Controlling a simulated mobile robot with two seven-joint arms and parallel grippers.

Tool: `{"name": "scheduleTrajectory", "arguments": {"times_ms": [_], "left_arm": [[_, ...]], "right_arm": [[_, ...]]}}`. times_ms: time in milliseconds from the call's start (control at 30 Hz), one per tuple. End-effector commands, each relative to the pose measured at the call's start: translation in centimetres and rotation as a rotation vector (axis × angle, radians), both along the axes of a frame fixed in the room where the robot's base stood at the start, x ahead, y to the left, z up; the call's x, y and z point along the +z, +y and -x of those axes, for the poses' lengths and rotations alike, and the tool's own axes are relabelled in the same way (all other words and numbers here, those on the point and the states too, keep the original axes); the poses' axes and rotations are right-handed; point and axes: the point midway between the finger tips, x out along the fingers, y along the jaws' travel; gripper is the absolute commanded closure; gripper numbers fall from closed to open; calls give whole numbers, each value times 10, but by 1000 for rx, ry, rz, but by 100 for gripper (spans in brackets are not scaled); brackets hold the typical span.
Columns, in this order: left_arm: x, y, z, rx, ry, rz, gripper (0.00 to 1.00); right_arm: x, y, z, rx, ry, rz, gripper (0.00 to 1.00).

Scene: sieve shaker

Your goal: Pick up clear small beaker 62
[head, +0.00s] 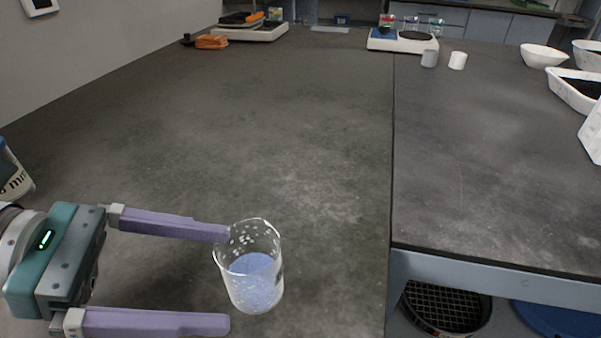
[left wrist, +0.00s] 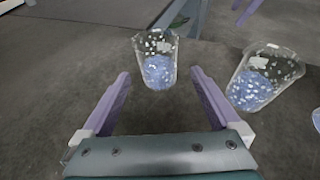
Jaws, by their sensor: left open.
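A clear small beaker (head: 252,272) with blue contents stands upright on the dark bench in the head view. It also shows in the left wrist view (left wrist: 157,64). No number is readable on it. My left gripper (head: 229,278) is open and empty, with its fingers spread to either side of the near part of the beaker. In the left wrist view the beaker stands centred just past the fingertips (left wrist: 160,75). Purple finger-like pieces, perhaps of my right gripper (left wrist: 248,12), show at the top right there; their opening is unclear.
A second clear beaker (left wrist: 262,80) with blue contents stands to the right in the left wrist view. Two small white cups (head: 457,61) and a balance (head: 402,41) are far back. The bench edge (head: 500,262) lies right. Bench behind the near beaker is clear.

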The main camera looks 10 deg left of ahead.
Motion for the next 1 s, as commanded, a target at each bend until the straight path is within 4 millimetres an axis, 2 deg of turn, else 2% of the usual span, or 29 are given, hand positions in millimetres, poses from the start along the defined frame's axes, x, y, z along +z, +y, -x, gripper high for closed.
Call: {"name": "scheduleTrajectory", "arguments": {"times_ms": [300,600,1000], "left_arm": [[-17,-38,-18,0,-2,1,3],[-19,-43,-20,-2,-1,-1,3],[-18,-43,-20,-2,-1,-1,48]], "right_arm": [[-9,0,0,0,0,0,8],[-9,0,0,0,1,0,8],[-9,0,0,1,1,0,8]]}}
